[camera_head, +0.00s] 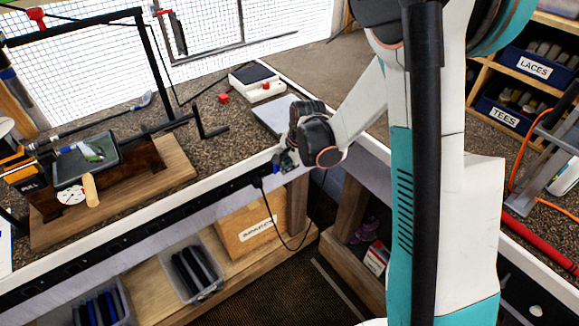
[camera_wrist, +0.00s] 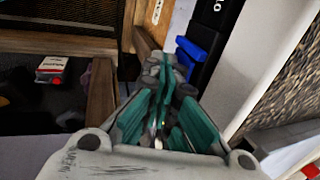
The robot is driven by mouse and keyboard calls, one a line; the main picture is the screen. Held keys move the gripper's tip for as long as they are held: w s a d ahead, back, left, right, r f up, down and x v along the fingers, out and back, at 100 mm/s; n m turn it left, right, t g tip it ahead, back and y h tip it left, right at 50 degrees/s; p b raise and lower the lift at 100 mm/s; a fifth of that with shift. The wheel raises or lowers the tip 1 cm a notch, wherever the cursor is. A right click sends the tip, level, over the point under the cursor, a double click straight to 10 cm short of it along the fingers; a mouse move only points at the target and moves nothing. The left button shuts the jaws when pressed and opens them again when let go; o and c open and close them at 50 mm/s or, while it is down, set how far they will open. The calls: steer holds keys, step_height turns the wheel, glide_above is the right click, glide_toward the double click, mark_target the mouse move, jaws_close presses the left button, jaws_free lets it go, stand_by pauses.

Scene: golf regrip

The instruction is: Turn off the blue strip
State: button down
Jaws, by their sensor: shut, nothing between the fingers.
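A long black strip (camera_head: 150,218) runs along the front edge of the bench in the head view. In the wrist view, a black strip section (camera_wrist: 208,28) with white lettering carries a bright blue part (camera_wrist: 190,52); I cannot tell whether it is a switch or a plug, or which way it is set. My gripper (camera_head: 284,160) is at the bench's front edge, by the strip's right end. In the wrist view its teal fingers (camera_wrist: 166,80) are shut and empty, their tips just left of the blue part. Contact is unclear, and my fingers hide part of the strip.
A black cable (camera_head: 278,228) hangs from the strip below my gripper. A wooden box (camera_head: 240,212) and a grey bin (camera_head: 192,270) stand on the shelf below. A red-and-white box (camera_wrist: 52,70) lies in a shelf at left. A white device (camera_head: 262,88) sits on the bench behind.

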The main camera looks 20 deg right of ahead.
steer(key=shift+r, duration=0.2)
steer(key=shift+r+p, duration=0.45)
steer(key=shift+r, duration=0.2)
